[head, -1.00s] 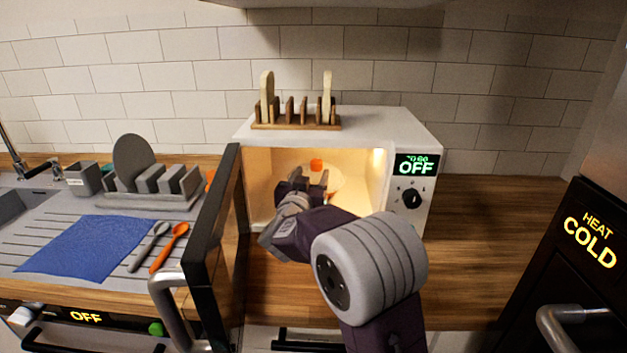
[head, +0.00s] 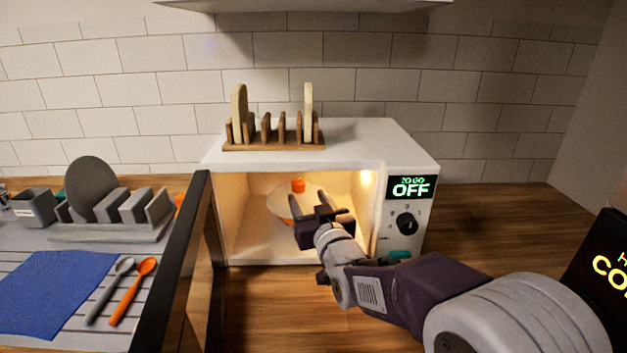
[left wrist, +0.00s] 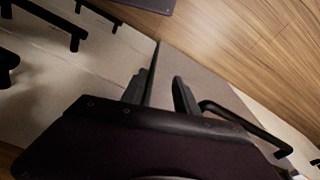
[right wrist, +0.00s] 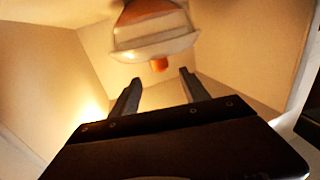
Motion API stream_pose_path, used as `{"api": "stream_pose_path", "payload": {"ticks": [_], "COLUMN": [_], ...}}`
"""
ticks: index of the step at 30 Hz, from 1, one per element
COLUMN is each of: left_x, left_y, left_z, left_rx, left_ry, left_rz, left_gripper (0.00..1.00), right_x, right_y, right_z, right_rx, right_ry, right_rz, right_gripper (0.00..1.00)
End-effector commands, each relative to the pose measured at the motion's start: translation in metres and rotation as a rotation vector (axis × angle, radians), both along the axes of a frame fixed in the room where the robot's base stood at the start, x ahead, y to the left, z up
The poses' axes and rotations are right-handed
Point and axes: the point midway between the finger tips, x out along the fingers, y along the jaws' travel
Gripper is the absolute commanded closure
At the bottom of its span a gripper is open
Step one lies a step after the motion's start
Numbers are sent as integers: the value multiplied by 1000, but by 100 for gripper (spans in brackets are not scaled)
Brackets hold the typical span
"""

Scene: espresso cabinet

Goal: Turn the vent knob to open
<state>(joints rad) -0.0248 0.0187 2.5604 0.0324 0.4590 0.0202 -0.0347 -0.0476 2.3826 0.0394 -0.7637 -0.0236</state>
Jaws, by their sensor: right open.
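An orange knob (head: 298,185) tops the clear lid of a bowl (head: 282,208) inside the lit microwave (head: 240,215); I take it as the vent knob. In the right wrist view the bowl (right wrist: 150,38) looks inverted, with the knob (right wrist: 159,64) nearest my fingers. My right gripper (head: 322,203) is open and empty at the microwave mouth, in front of the bowl and apart from the knob. It partly hides the bowl in the head view. My left gripper (left wrist: 158,92) shows only in its wrist view, fingers apart, with a dark panel edge behind or between them.
The microwave door (head: 180,270) stands open at the left. A black dial (head: 405,224) sits under the OFF display (head: 410,187). A toast rack (head: 272,142) stands on top. A dish rack (head: 115,225) and two spoons (head: 132,290) are left.

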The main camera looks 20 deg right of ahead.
Motion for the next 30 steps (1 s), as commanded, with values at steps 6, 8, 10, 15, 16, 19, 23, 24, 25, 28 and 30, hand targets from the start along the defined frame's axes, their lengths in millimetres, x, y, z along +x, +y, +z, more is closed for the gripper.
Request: {"api": "stream_pose_path", "payload": {"ticks": [6,8,10,15,16,19,23,24,25,28,30], "left_x": [0,0,0,0,0,0,0,0,0,0,0], "left_y": [0,0,0,0,0,0,0,0,0,0,0], "left_z": [3,4,4,6,6,6,5,5,5,5,5], "left_rx": [0,0,0,0,0,0,0,0,0,0,0], "left_ry": [0,0,0,0,0,0,0,0,0,0,0], "left_rz": [0,0,0,0,0,0,0,0,0,0,0], "left_gripper": [64,64,64,64,64,64,64,64,64,64,64], "right_x": [42,54,67,85,87,89,88,88,88,88,88], "right_y": [0,0,-1,0,0,0,0,0,0,0,0], "right_z": [-1,0,0,0,0,0,0,0,0,0,0], "right_rx": [-1,-1,-1,-1,-1,-1,-1,-1,-1,-1,-1], "right_ry": [2,2,1,1,0,0,-1,-1,-1,-1,-1], "right_rz": [-2,-2,-2,-3,-3,-3,-3,-3,-3,-3,-3], "right_gripper": [46,46,46,46,46,46,46,52,60,88,100]}}
